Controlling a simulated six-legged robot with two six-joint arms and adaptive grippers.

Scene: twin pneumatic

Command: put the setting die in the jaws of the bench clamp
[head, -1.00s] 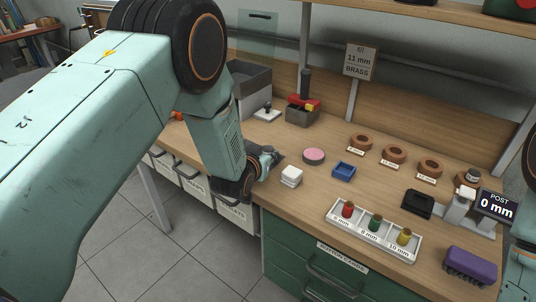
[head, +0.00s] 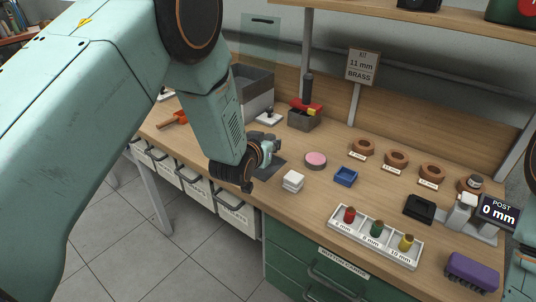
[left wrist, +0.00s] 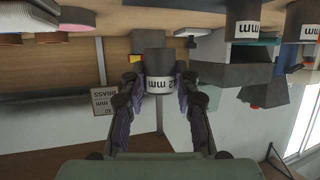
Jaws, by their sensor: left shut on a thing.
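My left gripper (head: 270,148) is over the left part of the bench in the head view, pointing right. In the left wrist view, which is upside down, its fingers (left wrist: 162,100) are shut on a black cylindrical setting die (left wrist: 158,62) with a white band. The inverted label reads mm with a 2. The die hardly shows in the head view. What looks like the bench clamp (head: 304,118), a grey block with red and yellow parts and an upright black handle, stands behind and right of the gripper, apart from it. My right gripper is out of view.
White blocks (head: 292,181), a pink disc (head: 315,160) and a blue tray (head: 345,177) lie right of the gripper. A rack (head: 336,226) with coloured pieces is near the front edge. A grey bin (head: 257,100) stands behind. More banded black cylinders (left wrist: 243,27) show in the wrist view.

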